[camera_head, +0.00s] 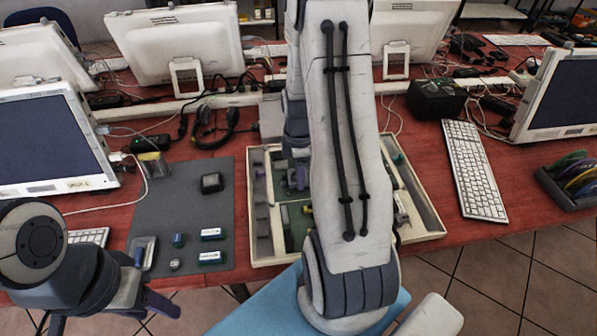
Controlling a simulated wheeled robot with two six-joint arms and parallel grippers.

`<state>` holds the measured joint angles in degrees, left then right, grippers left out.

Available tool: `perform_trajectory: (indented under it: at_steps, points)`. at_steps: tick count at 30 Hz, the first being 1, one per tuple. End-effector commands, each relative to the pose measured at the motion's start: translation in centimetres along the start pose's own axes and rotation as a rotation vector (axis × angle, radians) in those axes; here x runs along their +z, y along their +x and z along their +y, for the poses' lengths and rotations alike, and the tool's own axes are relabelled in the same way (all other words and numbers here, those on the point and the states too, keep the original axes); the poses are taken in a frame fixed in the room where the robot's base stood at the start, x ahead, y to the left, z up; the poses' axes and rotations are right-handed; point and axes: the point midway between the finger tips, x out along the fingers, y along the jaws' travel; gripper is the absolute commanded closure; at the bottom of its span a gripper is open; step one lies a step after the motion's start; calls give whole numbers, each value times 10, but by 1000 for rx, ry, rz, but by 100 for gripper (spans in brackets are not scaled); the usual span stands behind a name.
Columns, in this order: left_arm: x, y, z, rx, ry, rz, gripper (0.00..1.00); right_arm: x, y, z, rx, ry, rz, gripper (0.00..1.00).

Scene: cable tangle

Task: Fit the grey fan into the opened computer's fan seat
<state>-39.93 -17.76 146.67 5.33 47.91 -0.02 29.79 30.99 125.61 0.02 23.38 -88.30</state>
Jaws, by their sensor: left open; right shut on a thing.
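The opened computer (259,247) is a shallow beige case on the red table, its middle covered by my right arm. My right gripper (296,178) is small and mostly hidden, low in the left half of the case. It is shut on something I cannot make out. The grey fan cannot be told for certain, and the fan seat is not clearly visible. My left gripper (150,283) is open and empty at the lower left, by the front edge of the mat, away from the computer.
A dark grey mat (180,215) left of the case bears a dark block (211,182) and several small blue-and-white parts. A keyboard (472,170) lies right of the case. Monitors, headphones (213,124), a black box (436,99) and loose cables crowd the back.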

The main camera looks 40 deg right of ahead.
Motion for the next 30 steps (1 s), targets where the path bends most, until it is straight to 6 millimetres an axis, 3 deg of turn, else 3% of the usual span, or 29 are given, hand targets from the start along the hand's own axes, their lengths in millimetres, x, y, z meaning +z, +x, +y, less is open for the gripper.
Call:
perform_trajectory:
  at_steps: [30]
  points:
    - [0,3,0,0,0,0,50,1,9,0,-1,0,0,91]
